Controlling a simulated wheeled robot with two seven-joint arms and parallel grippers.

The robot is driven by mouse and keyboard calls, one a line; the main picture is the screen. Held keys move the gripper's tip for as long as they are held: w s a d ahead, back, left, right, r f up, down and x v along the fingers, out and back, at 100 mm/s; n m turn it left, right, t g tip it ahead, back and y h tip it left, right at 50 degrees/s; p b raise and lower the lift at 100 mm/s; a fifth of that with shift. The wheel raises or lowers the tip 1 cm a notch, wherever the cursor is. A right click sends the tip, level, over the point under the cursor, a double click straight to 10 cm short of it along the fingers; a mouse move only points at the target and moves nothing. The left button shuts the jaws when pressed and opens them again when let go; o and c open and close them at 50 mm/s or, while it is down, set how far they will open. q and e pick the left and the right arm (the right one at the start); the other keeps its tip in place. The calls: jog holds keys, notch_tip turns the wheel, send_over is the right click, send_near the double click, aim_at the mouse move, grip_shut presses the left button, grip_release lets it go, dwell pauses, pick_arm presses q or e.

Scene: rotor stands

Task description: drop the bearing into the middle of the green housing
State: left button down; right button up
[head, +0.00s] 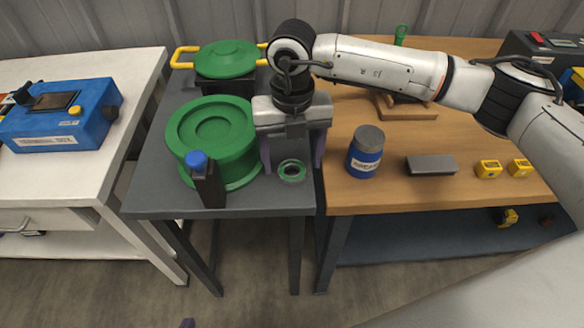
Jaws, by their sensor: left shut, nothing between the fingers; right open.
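The green housing (183,124) is a large round drum with a stepped round recess in its top. It stands on the dark grey table, left of my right gripper. The bearing (292,179), a small dark ring with a green band, lies flat on the same table, right of the housing. My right gripper (292,158) points down, open, with its purple fingers apart to the left and right, just behind and above the bearing; nothing is between them. Only a small purple tip of my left gripper (187,323) shows at the bottom edge, well away from the table.
A dark bottle with a blue cap (207,183) stands close in front of the housing. A green lidded pot with yellow handles (225,60) is behind it. On the wooden table to the right are a blue jar (365,155), a grey block (431,165) and small yellow items (488,169).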

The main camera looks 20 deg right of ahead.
jog(key=shift+f, duration=0.95)
jog(key=shift+c, duration=0.4)
